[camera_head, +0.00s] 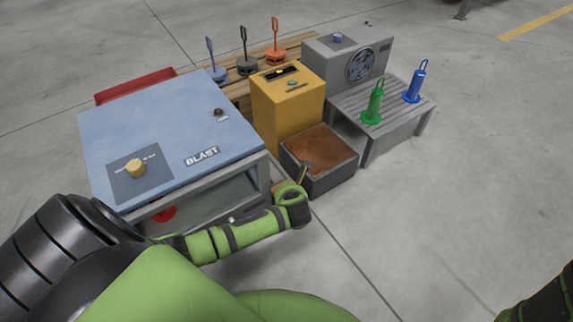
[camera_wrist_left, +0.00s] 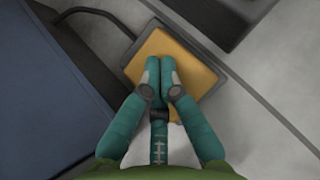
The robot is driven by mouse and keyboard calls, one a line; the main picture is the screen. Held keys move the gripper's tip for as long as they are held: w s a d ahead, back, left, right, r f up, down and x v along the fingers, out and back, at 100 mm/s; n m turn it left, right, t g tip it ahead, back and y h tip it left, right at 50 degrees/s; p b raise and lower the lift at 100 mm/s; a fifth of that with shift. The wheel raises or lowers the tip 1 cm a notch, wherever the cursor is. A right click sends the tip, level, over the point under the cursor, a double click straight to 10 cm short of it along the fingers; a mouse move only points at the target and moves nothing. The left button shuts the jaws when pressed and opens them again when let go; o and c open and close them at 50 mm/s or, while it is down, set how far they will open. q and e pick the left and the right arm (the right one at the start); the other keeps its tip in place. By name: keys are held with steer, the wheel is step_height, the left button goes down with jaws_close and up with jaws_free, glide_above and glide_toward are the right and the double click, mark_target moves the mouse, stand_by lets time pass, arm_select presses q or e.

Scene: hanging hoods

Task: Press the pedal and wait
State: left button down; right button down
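The pedal (camera_wrist_left: 203,78) has a yellow-orange top plate on a dark base, with a dark cable leaving it at the upper left of the left wrist view. My left gripper (camera_wrist_left: 160,64) has its fingers together over the plate, with nothing seen between them. I cannot tell whether the fingertips touch or press the plate. In the head view my left gripper (camera_head: 303,174) reaches down between the blue blast cabinet (camera_head: 175,125) and the brown-filled bin; the pedal is mostly hidden there. My right gripper is out of view; only part of the right arm shows at the lower right.
A yellow box (camera_head: 288,113) stands behind the bin (camera_head: 345,178). A grey fan unit (camera_head: 330,62) and slatted stand (camera_head: 393,138) with green (camera_head: 372,103) and blue (camera_head: 415,82) hooked pieces are right. The floor at right is clear.

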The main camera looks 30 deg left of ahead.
arm_select(q)
steer(key=shift+f+b, duration=0.3)
steer(key=shift+f, duration=0.5)
stand_by(0.5)
stand_by(0.4)
steer(key=shift+r+p, duration=1.25)
steer(key=shift+p, duration=0.4)
